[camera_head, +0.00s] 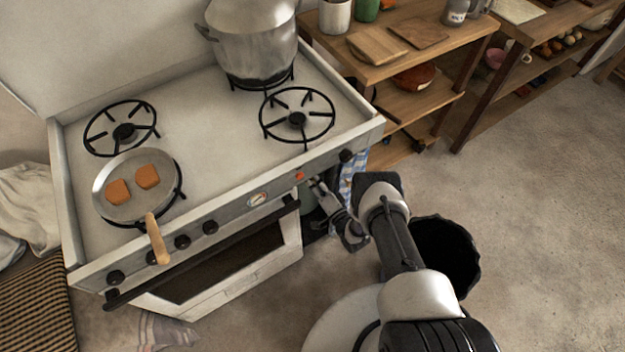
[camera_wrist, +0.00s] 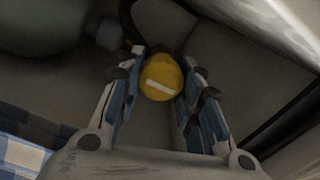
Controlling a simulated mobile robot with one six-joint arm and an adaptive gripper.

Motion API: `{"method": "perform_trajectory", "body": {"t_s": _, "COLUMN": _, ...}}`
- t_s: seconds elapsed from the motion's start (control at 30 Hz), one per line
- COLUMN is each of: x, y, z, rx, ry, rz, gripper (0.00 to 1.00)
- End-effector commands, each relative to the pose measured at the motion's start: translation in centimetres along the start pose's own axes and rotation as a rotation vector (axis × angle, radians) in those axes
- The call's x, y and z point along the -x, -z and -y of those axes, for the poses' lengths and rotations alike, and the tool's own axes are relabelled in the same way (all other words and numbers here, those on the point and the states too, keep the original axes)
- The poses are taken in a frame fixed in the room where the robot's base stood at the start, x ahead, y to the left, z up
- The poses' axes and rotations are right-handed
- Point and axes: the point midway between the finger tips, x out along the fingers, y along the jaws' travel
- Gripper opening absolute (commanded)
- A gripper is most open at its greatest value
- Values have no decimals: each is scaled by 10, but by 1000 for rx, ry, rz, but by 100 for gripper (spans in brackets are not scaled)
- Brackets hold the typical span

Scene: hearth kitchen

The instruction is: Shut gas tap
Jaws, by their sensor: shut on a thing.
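The gas tap shows in the wrist view as a round yellow knob (camera_wrist: 161,80) with a pale bar across its face. My gripper (camera_wrist: 156,84) has its two fingers on either side of the knob and is shut on it. In the head view my gripper (camera_head: 318,186) reaches into the gap at the stove's right end, below the control panel; the knob is hidden there. A green gas bottle (camera_wrist: 45,25) lies at the upper left of the wrist view, with a dark hose near the knob.
The stove (camera_head: 200,110) carries a large pot (camera_head: 255,45) and a pan (camera_head: 125,200) with two orange-brown pieces. The pan's handle sticks out over the front edge. A blue checked cloth (camera_head: 353,172) hangs beside the gap. A black bin (camera_head: 445,255) stands right of my arm.

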Motion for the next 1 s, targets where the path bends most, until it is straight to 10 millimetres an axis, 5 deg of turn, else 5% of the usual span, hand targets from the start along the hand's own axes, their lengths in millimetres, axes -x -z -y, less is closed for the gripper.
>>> {"method": "perform_trajectory", "body": {"t_s": 0.47, "x": 1, "y": 0, "z": -1, "rx": -17, "ry": -1, "rz": 1, "gripper": 9}}
{"method": "perform_trajectory", "body": {"t_s": 0.5, "x": 1, "y": 0, "z": -1, "rx": -17, "ry": -1, "rz": 1, "gripper": 34}}
{"method": "perform_trajectory", "body": {"t_s": 0.8, "x": 0, "y": 0, "z": 0, "rx": -15, "ry": -1, "rz": 0, "gripper": 54}}
{"method": "perform_trajectory", "body": {"t_s": 1.0, "x": 0, "y": 0, "z": 0, "rx": -15, "ry": 0, "rz": 0, "gripper": 54}}
